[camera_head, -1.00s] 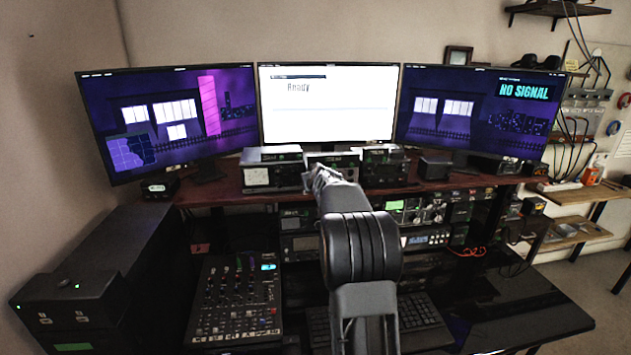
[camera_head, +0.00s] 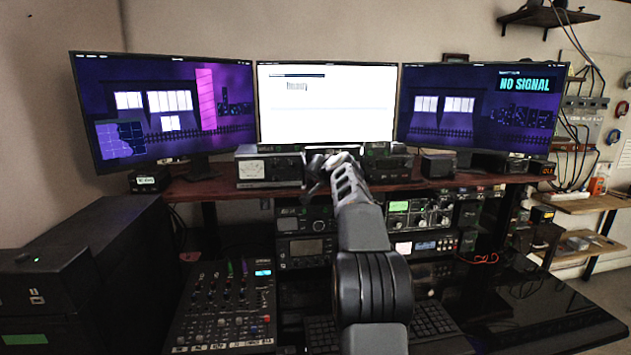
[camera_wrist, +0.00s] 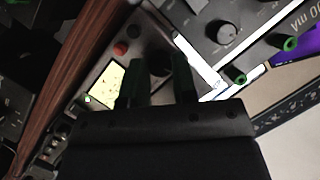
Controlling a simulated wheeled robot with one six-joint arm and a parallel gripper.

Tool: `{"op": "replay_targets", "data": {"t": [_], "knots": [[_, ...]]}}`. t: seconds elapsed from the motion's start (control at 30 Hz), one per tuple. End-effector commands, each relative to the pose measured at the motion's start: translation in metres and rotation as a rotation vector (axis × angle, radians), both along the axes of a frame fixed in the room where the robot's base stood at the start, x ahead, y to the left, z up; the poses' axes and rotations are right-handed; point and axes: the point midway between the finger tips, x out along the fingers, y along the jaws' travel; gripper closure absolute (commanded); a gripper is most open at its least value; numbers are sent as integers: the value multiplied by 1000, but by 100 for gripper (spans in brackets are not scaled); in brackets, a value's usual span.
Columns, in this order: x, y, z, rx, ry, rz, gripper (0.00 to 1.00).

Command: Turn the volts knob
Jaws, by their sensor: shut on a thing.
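My gripper (camera_wrist: 157,80) shows in the wrist view as two dark green fingers on either side of a dark round knob (camera_wrist: 159,62). It is shut on that knob, which is mostly in shadow. The knob sits on a grey panel beside a lit yellow screen (camera_wrist: 107,85). No label on the panel is readable, so I cannot tell whether this is the volts knob. In the head view my gripper (camera_head: 322,168) is at the small instruments on the wooden shelf, and my wrist hides most of the middle one.
A neighbouring instrument carries another dark knob (camera_wrist: 223,33) and green terminals (camera_wrist: 290,44). A meter unit (camera_head: 268,171) stands left on the shelf (camera_head: 215,187). Three monitors stand behind. A mixer (camera_head: 226,305) and radio racks lie below.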

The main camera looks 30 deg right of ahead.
Motion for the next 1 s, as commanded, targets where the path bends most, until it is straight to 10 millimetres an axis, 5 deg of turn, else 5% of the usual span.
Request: {"op": "replay_targets", "data": {"t": [0.9, 0.93, 1.0], "knots": [[0, -1, -1, 139, -67, -1, 98], [0, -1, -1, 139, -67, -1, 72], [0, -1, -1, 138, -67, -1, 65]]}}
